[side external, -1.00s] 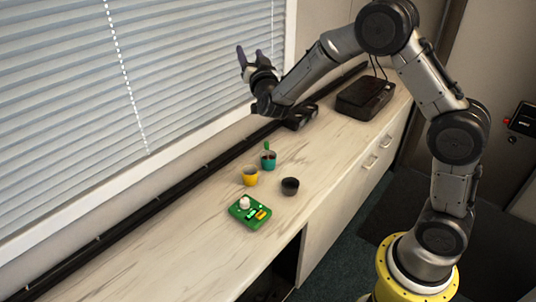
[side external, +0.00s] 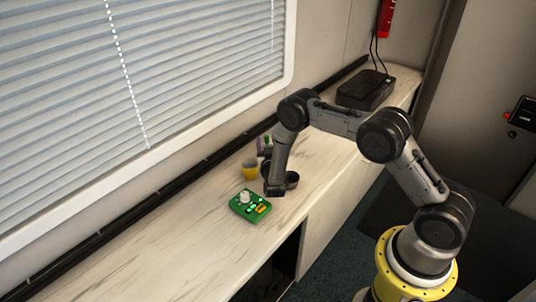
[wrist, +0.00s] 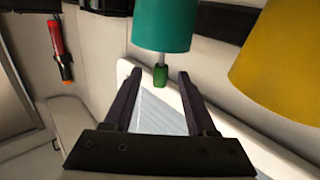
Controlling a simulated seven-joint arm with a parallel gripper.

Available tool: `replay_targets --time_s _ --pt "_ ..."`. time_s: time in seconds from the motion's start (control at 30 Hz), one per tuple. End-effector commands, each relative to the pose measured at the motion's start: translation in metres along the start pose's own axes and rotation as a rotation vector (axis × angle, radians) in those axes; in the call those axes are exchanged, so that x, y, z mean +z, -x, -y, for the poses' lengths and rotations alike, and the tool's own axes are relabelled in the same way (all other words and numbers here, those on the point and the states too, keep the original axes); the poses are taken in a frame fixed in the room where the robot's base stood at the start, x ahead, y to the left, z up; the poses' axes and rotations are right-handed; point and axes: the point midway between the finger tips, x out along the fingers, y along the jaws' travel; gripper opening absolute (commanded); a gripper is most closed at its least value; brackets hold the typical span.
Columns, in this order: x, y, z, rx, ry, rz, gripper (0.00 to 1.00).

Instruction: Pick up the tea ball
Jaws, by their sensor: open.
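The tea ball (wrist: 160,76) shows as a green tip on a thin pale stem, coming out of the teal cup (wrist: 163,25). The wrist view is turned over, so the cup looks upside down. My gripper (wrist: 160,84) is open, its two dark fingers to either side of the green tip with gaps showing. I cannot tell how deep the tip is between them. In the side view my gripper (side external: 264,146) is beyond my forearm, which hides most of the teal cup. The ball end is hidden in the cup.
A yellow cup (side external: 250,171) stands close to the teal one, and a dark cup (side external: 292,181) is partly behind my arm. A green device (side external: 250,208) lies nearer on the counter (side external: 190,235). A black box (side external: 365,90) is at the far end. Window blinds line the left.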

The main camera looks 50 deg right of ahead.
Motion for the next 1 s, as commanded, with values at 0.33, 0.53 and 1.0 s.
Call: replay_targets --time_s 0.33,0.53,1.0 --pt "0.000 -0.046 0.000 0.001 -0.001 0.000 0.57" --pt "-0.001 -0.048 0.000 0.000 -0.001 -0.001 0.57" --pt "-0.001 -0.048 0.000 0.000 -0.001 0.000 0.00"
